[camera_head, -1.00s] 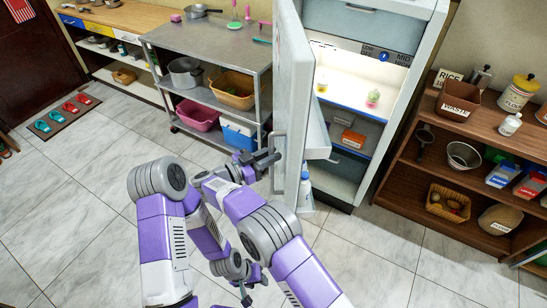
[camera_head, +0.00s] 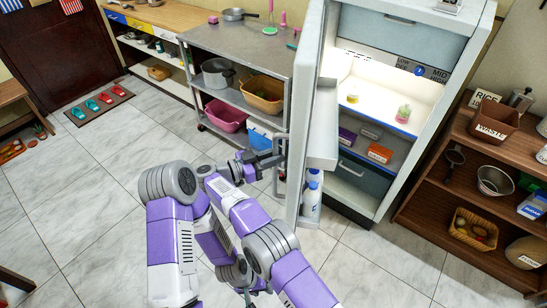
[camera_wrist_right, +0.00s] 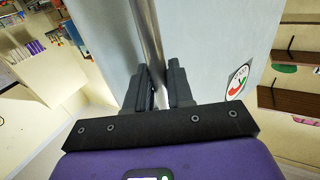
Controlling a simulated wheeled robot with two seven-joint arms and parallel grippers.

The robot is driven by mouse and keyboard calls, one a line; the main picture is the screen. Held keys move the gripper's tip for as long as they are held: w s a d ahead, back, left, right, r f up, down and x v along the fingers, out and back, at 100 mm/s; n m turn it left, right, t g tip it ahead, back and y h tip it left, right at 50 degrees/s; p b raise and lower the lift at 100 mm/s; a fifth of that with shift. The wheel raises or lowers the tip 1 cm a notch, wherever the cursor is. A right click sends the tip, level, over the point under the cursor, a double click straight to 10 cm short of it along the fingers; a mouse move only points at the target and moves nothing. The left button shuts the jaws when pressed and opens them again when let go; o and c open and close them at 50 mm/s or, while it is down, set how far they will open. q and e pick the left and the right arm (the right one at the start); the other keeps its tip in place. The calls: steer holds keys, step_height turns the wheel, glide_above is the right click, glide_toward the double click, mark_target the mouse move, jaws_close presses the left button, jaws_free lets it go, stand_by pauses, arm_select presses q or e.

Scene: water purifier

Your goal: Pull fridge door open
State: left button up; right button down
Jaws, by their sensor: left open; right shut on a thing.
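The fridge (camera_head: 455,20) stands at the back with its white door (camera_head: 318,120) swung open, so the lit shelves inside show. My right gripper (camera_head: 272,158) is shut on the vertical door handle (camera_head: 281,143) on the door's outer face. In the right wrist view, the handle bar (camera_wrist_right: 148,38) runs down between the two dark fingers of the right gripper (camera_wrist_right: 162,92), beside the pale door face (camera_wrist_right: 215,50). My left gripper (camera_head: 249,297) is low at the bottom edge of the head view, empty and open, partly cut off and away from the door.
A metal cart (camera_head: 245,42) with a pot and baskets stands close behind the door's outer side. The tiled floor (camera_head: 90,190) at left is clear.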

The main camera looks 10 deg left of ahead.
steer(key=shift+w+d+r, duration=0.15)
steer(key=shift+w+r, duration=0.1)
steer(key=shift+r, duration=0.1)
steer(key=c, duration=1.4)
jaws_free()
steer(key=o, duration=0.3)
steer(key=shift+w+f, duration=0.15)
steer(key=shift+f, duration=0.15)
